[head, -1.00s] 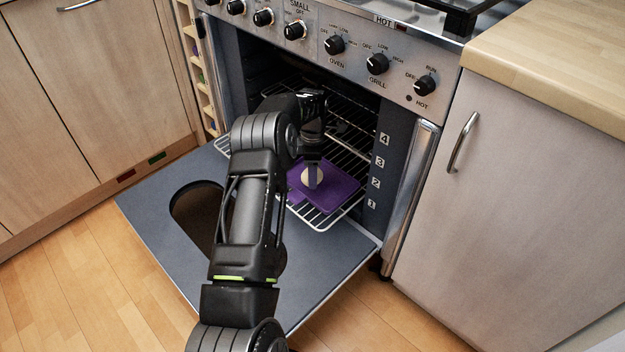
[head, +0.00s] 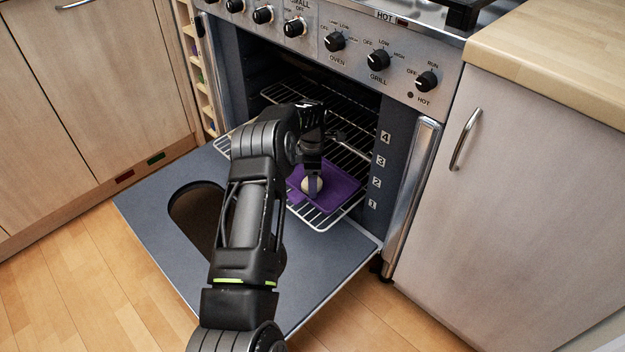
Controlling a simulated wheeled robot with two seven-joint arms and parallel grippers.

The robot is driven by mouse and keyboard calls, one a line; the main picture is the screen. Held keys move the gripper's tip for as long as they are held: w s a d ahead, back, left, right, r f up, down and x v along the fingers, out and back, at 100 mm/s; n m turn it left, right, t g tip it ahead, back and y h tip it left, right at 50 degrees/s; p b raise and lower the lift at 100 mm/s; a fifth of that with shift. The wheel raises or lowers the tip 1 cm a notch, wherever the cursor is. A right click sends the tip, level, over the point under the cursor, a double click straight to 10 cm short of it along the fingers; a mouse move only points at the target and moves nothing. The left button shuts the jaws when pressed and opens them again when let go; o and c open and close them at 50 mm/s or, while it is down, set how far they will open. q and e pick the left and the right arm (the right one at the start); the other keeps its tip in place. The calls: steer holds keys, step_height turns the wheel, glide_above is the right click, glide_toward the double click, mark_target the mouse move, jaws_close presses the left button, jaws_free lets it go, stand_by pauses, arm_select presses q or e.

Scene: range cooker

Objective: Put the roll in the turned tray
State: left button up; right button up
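The purple tray (head: 343,184) lies turned at an angle on the wire oven rack, near its front edge. My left gripper (head: 313,187) points down from above, with one finger visible in front of the roll. It appears shut on the roll; its other finger is hidden. My arm covers part of the rack and oven door. My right gripper is out of view.
The wire rack (head: 352,158) sticks out of the open oven. The lowered oven door (head: 155,205) spreads below it, with a dark oval window. The control panel (head: 350,50) overhangs the opening.

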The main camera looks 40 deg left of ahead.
arm_select(q)
step_height(320, 180, up, 8)
steer(key=p, duration=0.2)
steer(key=shift+f+p, duration=0.1)
steer(key=shift+p, duration=0.25)
stand_by(0.5)
